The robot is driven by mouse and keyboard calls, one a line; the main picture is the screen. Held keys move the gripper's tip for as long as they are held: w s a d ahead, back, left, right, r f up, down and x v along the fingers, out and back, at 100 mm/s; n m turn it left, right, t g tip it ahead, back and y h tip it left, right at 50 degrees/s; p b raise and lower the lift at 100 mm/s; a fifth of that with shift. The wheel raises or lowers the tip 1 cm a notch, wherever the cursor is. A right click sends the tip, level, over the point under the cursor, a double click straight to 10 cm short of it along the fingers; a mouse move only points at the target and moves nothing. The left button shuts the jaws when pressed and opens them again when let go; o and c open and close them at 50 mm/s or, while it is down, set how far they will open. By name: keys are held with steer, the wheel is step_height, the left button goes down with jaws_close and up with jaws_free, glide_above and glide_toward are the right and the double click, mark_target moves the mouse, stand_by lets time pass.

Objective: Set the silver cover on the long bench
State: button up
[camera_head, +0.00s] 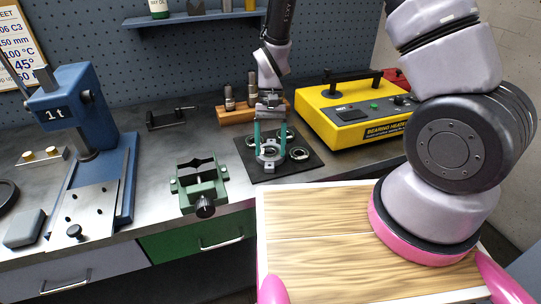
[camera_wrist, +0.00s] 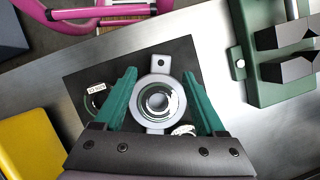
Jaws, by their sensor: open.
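The silver cover (camera_head: 268,158) is a round ring with a centre hole and a lug at each end. In the wrist view the silver cover (camera_wrist: 157,84) lies between my fingers, over the black mat. My gripper (camera_head: 270,148) points down above the mat, with its green fingers apart on either side of the cover. In the wrist view my gripper (camera_wrist: 159,76) shows gaps beside the ring near the tips; contact lower down I cannot tell. The long bench (camera_head: 150,147) is dark grey metal and carries the mat.
The black mat (camera_head: 310,165) also holds bearing rings (camera_head: 299,153). A green vise (camera_head: 203,185) stands to the left, a blue press (camera_head: 85,110) further left. A yellow bearing heater (camera_head: 355,115) is at the right, a wooden block (camera_head: 235,115) behind. Bare bench lies between press and vise.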

mark_target(270, 164)
steer(key=shift+x, duration=1.95)
jaws_close()
